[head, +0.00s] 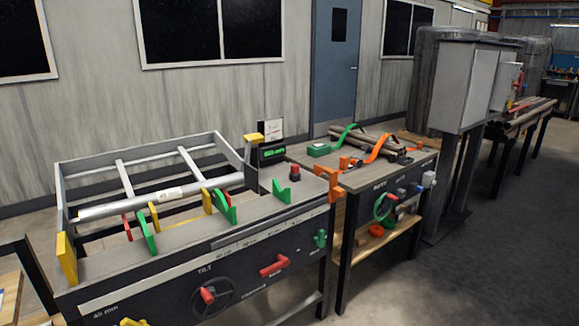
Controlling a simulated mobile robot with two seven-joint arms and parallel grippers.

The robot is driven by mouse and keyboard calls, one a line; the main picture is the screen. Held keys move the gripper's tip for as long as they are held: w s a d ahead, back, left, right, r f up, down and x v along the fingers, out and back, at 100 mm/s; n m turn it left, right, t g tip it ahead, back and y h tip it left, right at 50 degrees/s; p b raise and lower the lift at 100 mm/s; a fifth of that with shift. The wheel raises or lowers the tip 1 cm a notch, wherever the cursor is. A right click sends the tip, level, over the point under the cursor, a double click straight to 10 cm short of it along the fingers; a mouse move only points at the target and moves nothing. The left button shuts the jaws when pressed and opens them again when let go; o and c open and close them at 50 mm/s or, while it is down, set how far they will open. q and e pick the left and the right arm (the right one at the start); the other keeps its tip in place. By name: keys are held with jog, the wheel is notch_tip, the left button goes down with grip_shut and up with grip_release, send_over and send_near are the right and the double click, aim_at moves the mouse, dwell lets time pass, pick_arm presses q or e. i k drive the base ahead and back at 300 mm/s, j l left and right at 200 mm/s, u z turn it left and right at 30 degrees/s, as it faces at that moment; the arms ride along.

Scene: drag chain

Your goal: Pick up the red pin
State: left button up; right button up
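No single part is clearly the red pin; several red parts show in the head view. A red handle (274,266) sits on the dark front panel of the near bench, and a red knob (207,295) is on a round dial to its left. A small red upright piece (295,173) stands on the bench top at the right. A thin red piece (127,228) stands by the grey tube at the left. Neither of my grippers is in view.
The near bench (200,263) carries a grey tube (160,197) with yellow and green brackets. A second bench (360,178) holds pipes, a green strap and an orange strap (382,149). A grey cabinet (465,87) stands behind. The floor (480,275) at right is clear.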

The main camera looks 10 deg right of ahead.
aim_at(294, 168)
jog(key=i+l+u, duration=0.2)
jog(key=u, duration=0.75)
jog(key=i+l+u, duration=0.1)
jog(key=l+u, duration=0.15)
jog(key=i+l+u, duration=0.1)
jog(key=l+u, duration=0.15)
jog(key=l, duration=0.2)
jog(key=i+l+u, duration=0.1)
jog(key=l+u, duration=0.25)
jog(key=l, duration=1.25)
